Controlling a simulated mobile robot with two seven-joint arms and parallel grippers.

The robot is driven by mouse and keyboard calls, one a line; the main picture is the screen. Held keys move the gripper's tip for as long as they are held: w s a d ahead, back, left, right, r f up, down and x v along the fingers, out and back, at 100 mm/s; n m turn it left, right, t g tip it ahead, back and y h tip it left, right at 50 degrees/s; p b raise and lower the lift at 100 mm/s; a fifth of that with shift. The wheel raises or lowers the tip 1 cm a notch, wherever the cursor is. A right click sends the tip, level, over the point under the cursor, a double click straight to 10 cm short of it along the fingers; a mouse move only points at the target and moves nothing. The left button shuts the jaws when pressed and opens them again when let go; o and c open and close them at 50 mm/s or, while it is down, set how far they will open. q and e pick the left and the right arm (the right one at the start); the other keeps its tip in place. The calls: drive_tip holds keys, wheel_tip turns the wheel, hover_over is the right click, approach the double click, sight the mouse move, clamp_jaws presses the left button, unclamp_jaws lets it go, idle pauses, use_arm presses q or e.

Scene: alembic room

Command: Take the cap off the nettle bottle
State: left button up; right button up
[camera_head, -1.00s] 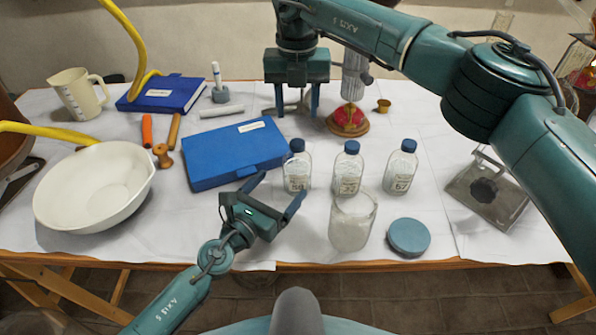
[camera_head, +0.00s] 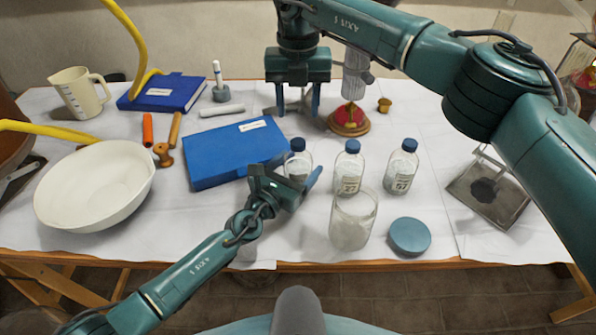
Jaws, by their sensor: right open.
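Three clear glass bottles with blue caps stand in a row: the left bottle (camera_head: 299,159), the middle bottle (camera_head: 348,170) and the right bottle (camera_head: 401,172). All caps are on. The labels are too small to tell which is nettle. My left gripper (camera_head: 284,172) is open at the left bottle, its fingers spread and its body hiding the bottle's lower part. I cannot tell whether it touches the glass. My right gripper (camera_head: 298,100) is open, pointing down over the back of the table, well behind the bottles.
A glass beaker (camera_head: 352,222) and a round blue lid (camera_head: 409,236) stand in front of the bottles. A blue case (camera_head: 226,155) lies left of them. A red domed object (camera_head: 348,120) is behind. A white bowl (camera_head: 95,188) fills the left side.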

sight(298, 142)
use_arm(q)
drive_tip(key=c, duration=1.4)
clamp_jaws()
use_arm(e)
drive_tip(key=shift+m, duration=0.6)
drive_tip(key=m, duration=0.5)
drive_tip(key=shift+a+m, duration=0.25)
drive_tip(key=shift+m, duration=0.05)
drive_tip(key=m, duration=0.4)
drive_tip(key=shift+m, duration=0.3)
drive_tip(key=m, duration=0.6)
drive_tip(key=shift+d, duration=0.1)
drive_tip(key=m, duration=0.4)
drive_tip(key=shift+d+m, duration=0.15)
drive_tip(key=shift+m, duration=0.25)
drive_tip(key=shift+f, duration=4)
